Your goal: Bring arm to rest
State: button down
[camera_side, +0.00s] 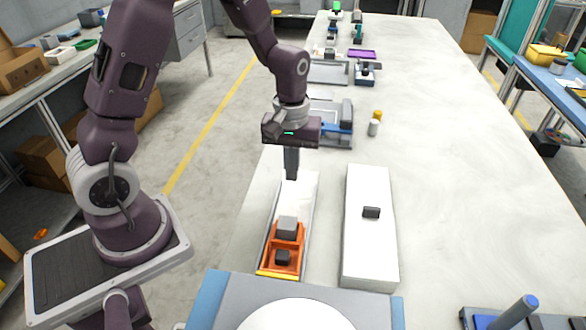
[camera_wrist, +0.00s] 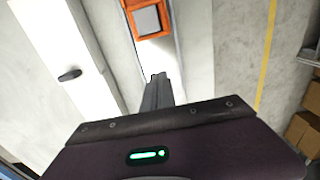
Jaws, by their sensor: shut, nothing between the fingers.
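My gripper (camera_side: 291,176) is shut and empty. It points down above the far end of a long white tray (camera_side: 299,207) in the side view. In the wrist view its fingers (camera_wrist: 157,80) sit together over the same tray. An orange holder (camera_side: 297,239) lies at the near end of the tray, with a grey block (camera_side: 288,226) and a dark block (camera_side: 283,257) in it. The orange holder also shows at the top of the wrist view (camera_wrist: 131,4). My gripper is apart from the holder and blocks.
A white box (camera_side: 369,250) with a small dark handle (camera_side: 371,212) stands right of the tray. A grey and blue fixture (camera_side: 335,122) is just behind my gripper. Small grey (camera_side: 373,128) and yellow (camera_side: 378,115) cylinders stand beside it. The table's right side is mostly clear.

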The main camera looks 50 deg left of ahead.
jog(key=s+d+r+m+t, duration=0.25)
jog(key=s+r+m, duration=0.2)
jog(key=r, duration=0.85)
jog(key=s+d+r+m+t, duration=0.1)
jog(key=s+r+m, duration=0.1)
jog(key=s, duration=0.5)
jog(key=s+d+r+m+t, duration=0.1)
jog(key=s+r+m+t, duration=0.1)
jog(key=s+r, duration=0.2)
jog(key=s, duration=0.2)
jog(key=shift+s+d+r, duration=0.2)
jog(key=shift+s+r, duration=0.15)
jog(key=shift+r, duration=0.05)
jog(key=shift+m, duration=0.25)
